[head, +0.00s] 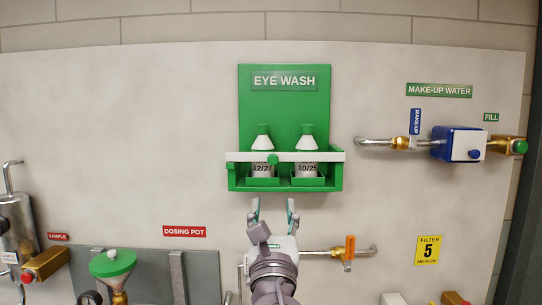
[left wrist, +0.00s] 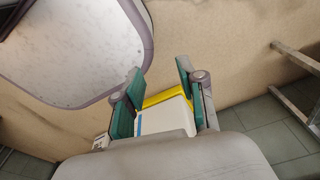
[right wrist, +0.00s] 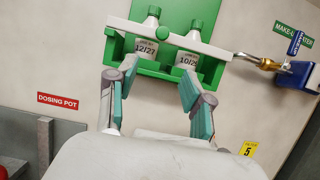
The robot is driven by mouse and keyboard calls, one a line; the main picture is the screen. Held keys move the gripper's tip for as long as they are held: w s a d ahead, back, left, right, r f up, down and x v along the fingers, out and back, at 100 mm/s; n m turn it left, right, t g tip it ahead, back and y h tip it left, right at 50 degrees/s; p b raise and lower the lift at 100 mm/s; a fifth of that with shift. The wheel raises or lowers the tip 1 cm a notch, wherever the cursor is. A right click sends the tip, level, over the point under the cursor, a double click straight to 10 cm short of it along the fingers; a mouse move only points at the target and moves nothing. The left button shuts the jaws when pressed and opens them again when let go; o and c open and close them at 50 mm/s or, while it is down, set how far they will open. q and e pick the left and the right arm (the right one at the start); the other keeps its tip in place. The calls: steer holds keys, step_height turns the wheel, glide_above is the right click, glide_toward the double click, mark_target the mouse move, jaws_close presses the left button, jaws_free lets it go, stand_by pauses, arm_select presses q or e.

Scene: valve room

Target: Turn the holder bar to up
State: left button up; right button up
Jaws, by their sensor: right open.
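The holder bar (head: 315,156) is a white bar lying level across the front of the green eye wash holder (head: 288,120). Two white bottles with green caps, left bottle (head: 263,143) and right bottle (head: 307,143), stand behind the bar. My left gripper (left wrist: 158,72) is open in the left wrist view, away from the holder.
A pipe with an orange-tagged valve (head: 349,253) runs right of my right gripper. A make-up water line with a blue box (head: 457,144) is at the right. A green funnel (head: 113,264) is at lower left. A white and yellow box (left wrist: 165,114) lies beyond my left fingers.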

mark_target(273, 162)
steer(key=p+x, duration=0.2)
steer(key=x, duration=0.2)
steer(key=r+p+x, duration=0.1)
steer(key=x, duration=0.3)
steer(key=r+p+x, duration=0.1)
steer(key=p+x, duration=0.1)
steer(key=x, duration=0.2)
steer(key=shift+s+p, duration=0.25)
steer(key=shift+p, duration=0.1)
steer(key=shift+w, duration=0.4)
arm_select(q)
step_height(273, 162, up, 6)
steer(key=s, duration=0.3)
arm_select(e)
jaws_close()
